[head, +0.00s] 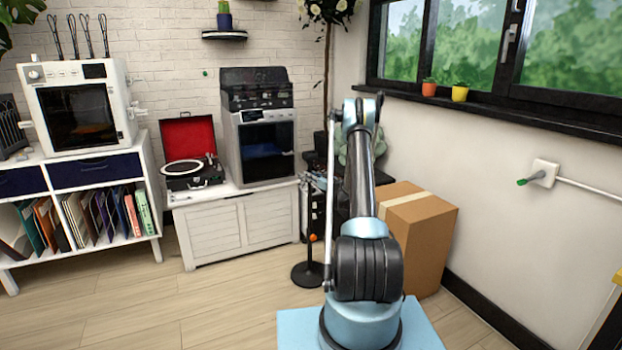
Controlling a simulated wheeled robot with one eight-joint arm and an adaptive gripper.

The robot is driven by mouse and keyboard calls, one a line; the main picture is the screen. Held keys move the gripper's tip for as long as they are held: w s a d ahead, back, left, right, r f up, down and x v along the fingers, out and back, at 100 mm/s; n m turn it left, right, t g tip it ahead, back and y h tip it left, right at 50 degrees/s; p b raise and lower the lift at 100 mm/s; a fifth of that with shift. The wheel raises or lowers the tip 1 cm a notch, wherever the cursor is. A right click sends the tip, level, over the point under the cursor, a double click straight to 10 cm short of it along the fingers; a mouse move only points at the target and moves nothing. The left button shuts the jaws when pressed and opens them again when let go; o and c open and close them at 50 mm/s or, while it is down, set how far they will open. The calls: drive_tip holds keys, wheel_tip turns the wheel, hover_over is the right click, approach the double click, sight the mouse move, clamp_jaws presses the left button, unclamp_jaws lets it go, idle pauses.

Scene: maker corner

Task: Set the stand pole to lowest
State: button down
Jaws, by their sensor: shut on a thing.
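The stand (307,273) is on the floor left of my arm, with a round black base and a thin dark upright pole (309,215). A small orange knob (313,238) shows partway up it. My gripper (314,182) is at the upper part of the stand, beyond my arm, and is shut on the stand pole. The fingertips are small and partly hidden, so the exact contact point is unclear. The top of the stand is hard to make out against the dark things behind it.
A white chest (240,228) carries a record player (190,172) and an oven-like machine (262,148) behind the stand. A cardboard box (418,235) stands close on my arm's right. The wooden floor (200,300) left of the stand is clear.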

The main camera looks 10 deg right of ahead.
drive_tip(key=c, duration=1.5)
unclamp_jaws()
drive_tip(key=shift+w+d+f, duration=0.1)
drive_tip(key=shift+d+f, duration=0.15)
drive_tip(key=shift+f, duration=0.05)
drive_tip(key=shift+c, duration=0.2)
drive_tip(key=shift+r, duration=0.1)
drive_tip(key=shift+a, duration=0.1)
drive_tip(key=v, duration=1.2)
